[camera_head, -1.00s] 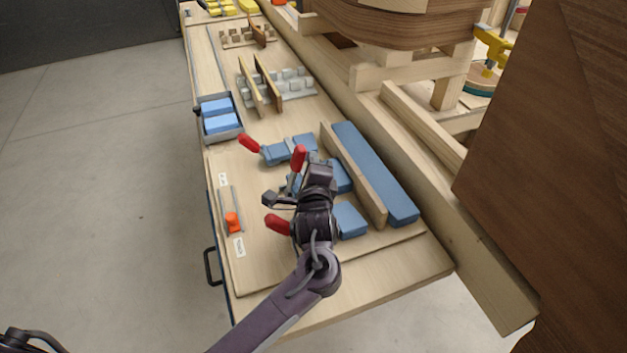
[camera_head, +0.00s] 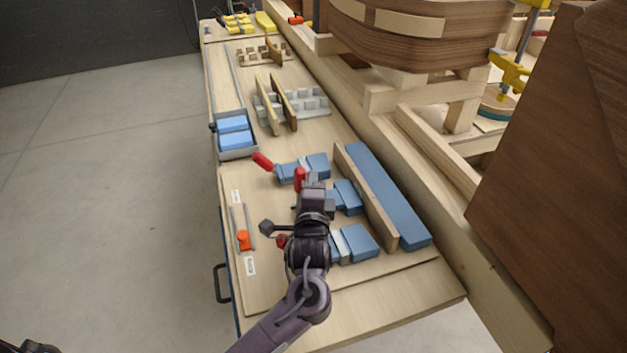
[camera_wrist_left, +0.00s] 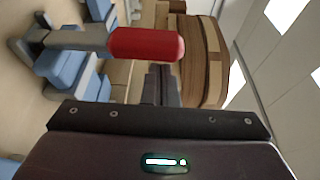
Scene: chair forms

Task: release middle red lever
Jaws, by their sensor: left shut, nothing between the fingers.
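The middle red lever (camera_head: 300,178) stands roughly upright on the middle blue clamp, just left of my left gripper (camera_head: 314,183). In the left wrist view its red handle (camera_wrist_left: 146,43) lies across the picture, close to the dark fingers of my left gripper (camera_wrist_left: 165,84). The fingers are together and hold nothing. I cannot tell whether they touch the lever. The far red lever (camera_head: 263,161) lies tilted to the left. The near red lever (camera_head: 282,241) is mostly hidden by my wrist. My right gripper is out of view.
A wooden strip (camera_head: 366,195) and a long blue block (camera_head: 387,195) lie right of the clamps. An orange-handled tool (camera_head: 243,240) lies left. A grey tray (camera_head: 235,154) of blue blocks and upright wooden slats (camera_head: 284,101) stand farther back.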

